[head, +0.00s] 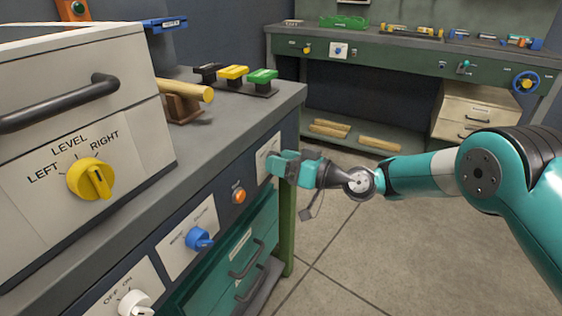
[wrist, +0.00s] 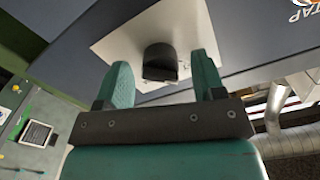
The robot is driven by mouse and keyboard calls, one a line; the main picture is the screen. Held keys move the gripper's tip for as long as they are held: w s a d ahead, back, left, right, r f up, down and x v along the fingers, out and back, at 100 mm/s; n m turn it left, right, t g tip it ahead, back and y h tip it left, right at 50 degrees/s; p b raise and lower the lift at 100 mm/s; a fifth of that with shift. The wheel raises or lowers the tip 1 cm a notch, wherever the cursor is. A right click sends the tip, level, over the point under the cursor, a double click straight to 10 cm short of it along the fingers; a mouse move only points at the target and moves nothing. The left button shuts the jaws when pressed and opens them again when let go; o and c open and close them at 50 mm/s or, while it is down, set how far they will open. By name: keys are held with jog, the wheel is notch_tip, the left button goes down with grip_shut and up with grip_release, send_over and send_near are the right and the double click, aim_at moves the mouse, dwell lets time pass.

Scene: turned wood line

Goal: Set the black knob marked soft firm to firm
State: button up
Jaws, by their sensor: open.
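The black knob (wrist: 159,62) sits on a white plate (wrist: 120,45) in the wrist view. Its pointer direction and the soft and firm lettering cannot be made out. My gripper (wrist: 162,72) is open, with one teal finger on each side of the knob and a visible gap on both sides. In the head view my gripper (head: 279,165) is at the far right end of the near bench's front panel. It is in front of a white plate (head: 265,151), and the knob there is hidden behind it.
On the same panel are an orange button (head: 239,196), a blue knob (head: 199,240) and a white knob (head: 134,303). Below are teal drawers with dark handles (head: 246,259). A yellow knob (head: 90,179) is on the cabinet above. Open floor lies to the right.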

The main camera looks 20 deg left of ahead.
jog(key=shift+a, duration=0.15)
jog(key=shift+c, duration=0.4)
jog(key=c, duration=0.8)
jog(key=shift+c, duration=0.2)
